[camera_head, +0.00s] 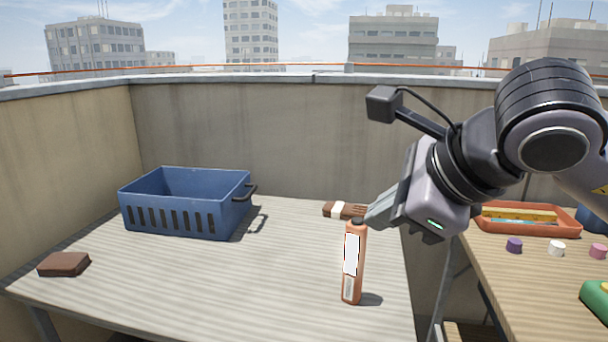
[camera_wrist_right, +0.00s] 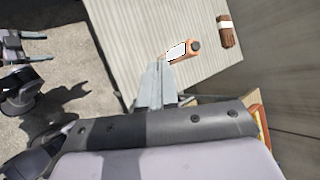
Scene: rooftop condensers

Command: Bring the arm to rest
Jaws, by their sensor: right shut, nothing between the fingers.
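My right gripper (camera_head: 372,221) comes in from the right in the head view. Its fingers are together with nothing between them, and they also show in the wrist view (camera_wrist_right: 158,82). In the head view the fingertips overlap the picture near the top of an orange bottle with a white label (camera_head: 354,262). The bottle stands upright on the grey slatted table. In the wrist view the bottle (camera_wrist_right: 192,46) lies beyond the fingertips, apart from them. My left gripper does not show in the head view.
A blue crate (camera_head: 180,222) stands at the back left of the table (camera_head: 230,290). A brown block (camera_head: 63,264) lies at the front left. A brown brush-like item (camera_head: 335,209) lies behind the bottle. A second table holds an orange tray (camera_head: 528,231) and small caps. The table's middle is clear.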

